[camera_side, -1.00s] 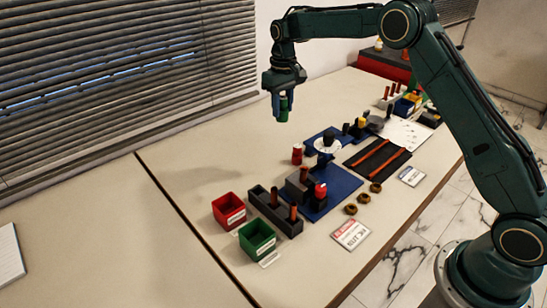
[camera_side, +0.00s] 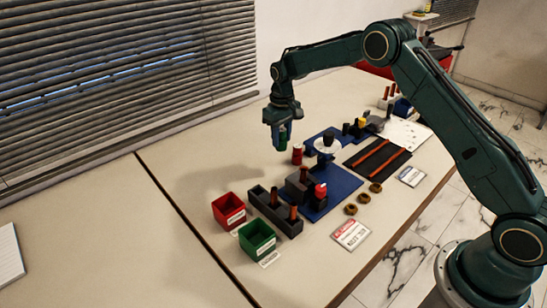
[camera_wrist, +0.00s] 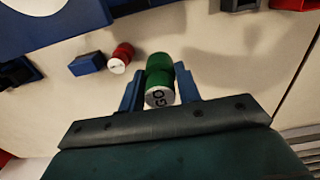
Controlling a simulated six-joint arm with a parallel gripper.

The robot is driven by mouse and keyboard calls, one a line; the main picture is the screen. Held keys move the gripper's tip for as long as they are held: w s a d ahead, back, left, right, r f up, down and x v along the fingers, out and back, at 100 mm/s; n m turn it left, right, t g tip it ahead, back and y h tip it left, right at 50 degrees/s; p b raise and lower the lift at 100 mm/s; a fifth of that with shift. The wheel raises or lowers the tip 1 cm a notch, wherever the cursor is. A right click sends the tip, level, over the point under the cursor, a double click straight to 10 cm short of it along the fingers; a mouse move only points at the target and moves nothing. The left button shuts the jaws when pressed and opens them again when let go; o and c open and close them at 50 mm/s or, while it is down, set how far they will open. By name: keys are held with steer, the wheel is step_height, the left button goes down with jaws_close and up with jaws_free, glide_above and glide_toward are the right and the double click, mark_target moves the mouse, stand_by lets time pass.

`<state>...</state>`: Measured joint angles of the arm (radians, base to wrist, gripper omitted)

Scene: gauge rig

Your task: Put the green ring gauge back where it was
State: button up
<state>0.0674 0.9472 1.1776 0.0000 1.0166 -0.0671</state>
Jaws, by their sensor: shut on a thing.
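My gripper (camera_side: 281,137) is shut on the green ring gauge (camera_side: 282,143), above the bare table behind and left of the red gauge (camera_side: 297,154). In the wrist view the green gauge (camera_wrist: 159,75) sits between the two blue fingers of my gripper (camera_wrist: 160,92), its white end marked "GO" facing the camera. The red gauge (camera_wrist: 120,58) stands apart from it, upper left in that view. A small gap to the table seems to remain under the green gauge, but its exact height is hard to tell.
A red bin (camera_side: 229,210) and a green bin (camera_side: 257,238) stand front left, beside a dark rack (camera_side: 273,214) with brown-handled pieces. A blue mat (camera_side: 338,190) with fixtures lies to the right. Bare table (camera_side: 195,165) is free on the left. A blue block (camera_wrist: 87,64) lies near the red gauge.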

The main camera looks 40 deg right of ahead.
steer(key=shift+f, duration=4.7)
steer(key=shift+f, duration=0.15)
steer(key=o, duration=1)
step_height(320, 180, up, 11)
steer(key=shift+r, duration=0.65)
